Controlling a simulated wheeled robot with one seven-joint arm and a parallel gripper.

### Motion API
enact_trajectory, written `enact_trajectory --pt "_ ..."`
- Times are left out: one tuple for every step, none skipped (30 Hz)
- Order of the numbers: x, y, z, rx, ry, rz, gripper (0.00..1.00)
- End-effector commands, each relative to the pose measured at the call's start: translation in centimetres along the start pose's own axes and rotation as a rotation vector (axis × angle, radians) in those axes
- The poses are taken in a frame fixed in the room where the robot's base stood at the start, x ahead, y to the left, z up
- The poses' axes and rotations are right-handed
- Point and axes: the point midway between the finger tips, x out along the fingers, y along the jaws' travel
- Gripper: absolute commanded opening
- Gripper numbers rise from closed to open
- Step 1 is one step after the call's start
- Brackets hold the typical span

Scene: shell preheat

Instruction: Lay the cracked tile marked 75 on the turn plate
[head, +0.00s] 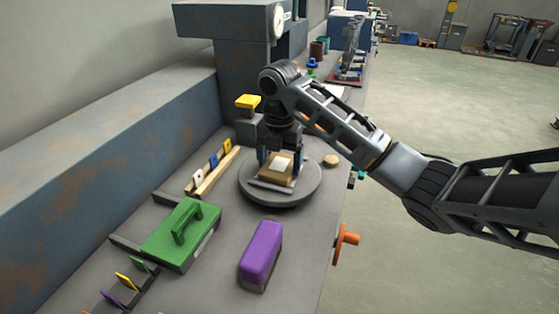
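A round grey turn plate (308,192) lies on the bench in the middle of the head view. A tan block with a white top patch (281,165) is over the plate, between or just behind the fingers of my gripper (279,162). A pale flat bar (270,186) lies at its front edge. My gripper points down over the plate with its fingers apart, one on each side of the tan block. I cannot tell whether they press on it. No number 75 and no crack is readable at this size.
A wooden rack (215,174) with several coloured tags stands left of the plate. A green handled block (182,234) and a purple block (261,252) are in front. A yellow-topped post (247,102) stands close behind my gripper. An orange handle (345,240) juts from the bench's right edge.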

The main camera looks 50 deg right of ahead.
Motion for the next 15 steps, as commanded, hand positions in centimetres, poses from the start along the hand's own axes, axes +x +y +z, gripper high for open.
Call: enact_trajectory --pt "0.0 0.0 0.0 0.0 0.0 0.0 0.91" --pt "0.0 0.0 0.0 0.0 0.0 0.0 0.94" --pt "0.0 0.0 0.0 0.0 0.0 0.0 0.98" --pt "0.0 0.0 0.0 0.0 0.0 0.0 1.0" --pt "0.0 0.0 0.0 0.0 0.0 0.0 1.0" --pt "0.0 0.0 0.0 0.0 0.0 0.0 1.0" --pt "0.0 0.0 0.0 0.0 0.0 0.0 1.0" --pt "0.0 0.0 0.0 0.0 0.0 0.0 1.0" --pt "0.0 0.0 0.0 0.0 0.0 0.0 1.0" --pt "-0.1 0.0 0.0 0.0 0.0 0.0 1.0" --pt "-0.1 0.0 0.0 0.0 0.0 0.0 1.0" --pt "-0.3 0.0 0.0 0.0 0.0 0.0 1.0" --pt "-0.5 0.0 0.0 -0.001 -0.001 0.0 1.0" --pt "-0.7 0.0 0.0 -0.001 -0.001 0.001 1.0" --pt "-1.2 0.0 0.0 -0.001 -0.001 0.001 1.0"
